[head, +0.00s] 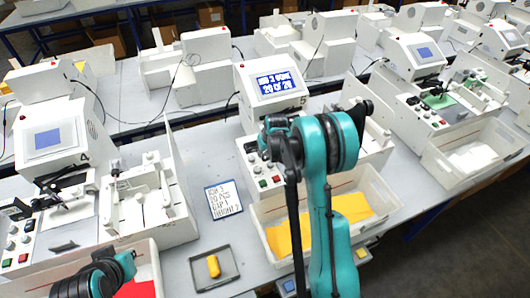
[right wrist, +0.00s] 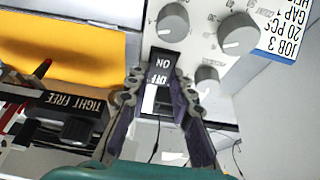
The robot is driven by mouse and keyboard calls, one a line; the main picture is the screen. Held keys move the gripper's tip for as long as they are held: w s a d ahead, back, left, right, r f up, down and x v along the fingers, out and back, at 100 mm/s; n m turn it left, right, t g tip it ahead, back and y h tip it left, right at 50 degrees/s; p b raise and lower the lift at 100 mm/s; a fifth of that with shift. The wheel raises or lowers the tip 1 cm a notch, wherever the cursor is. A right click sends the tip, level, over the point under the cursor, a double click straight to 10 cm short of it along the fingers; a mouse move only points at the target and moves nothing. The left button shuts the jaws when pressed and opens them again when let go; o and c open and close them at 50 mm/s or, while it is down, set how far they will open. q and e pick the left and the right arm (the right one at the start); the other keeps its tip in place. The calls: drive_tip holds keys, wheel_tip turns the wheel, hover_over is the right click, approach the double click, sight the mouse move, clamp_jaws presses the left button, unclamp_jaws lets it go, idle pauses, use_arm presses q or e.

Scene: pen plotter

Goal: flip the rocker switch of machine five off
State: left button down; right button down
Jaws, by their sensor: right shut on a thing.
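Machine five (head: 268,84) is a white unit marked 5, with a lit blue screen showing lines of white text. Its black rocker switch (right wrist: 163,70), lettered ON and OFF, sits on the panel below grey knobs in the right wrist view. My right gripper (right wrist: 162,88) has its two fingers on either side of the switch's OFF end, closed on it. In the head view my teal right arm hides the switch and most of the gripper. Only a teal and black part of my left arm shows at the lower left; its gripper does not show.
A white bin with yellow sheets (head: 349,206) stands in front of machine five. A written card (head: 223,199) and a grey tray (head: 228,277) with a yellow piece lie to its left. Machine four (head: 50,135) is farther left. A TIGHT FREE strip (right wrist: 72,104) is near the gripper.

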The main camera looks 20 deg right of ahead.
sight(265, 155)
drive_tip(key=g, duration=0.1)
drive_tip(key=w+g+b, duration=0.1)
drive_tip(key=shift+g, duration=0.9)
drive_tip(key=c, duration=1.3)
unclamp_jaws()
drive_tip(key=r, duration=1.2)
drive_tip(key=shift+s, duration=0.35)
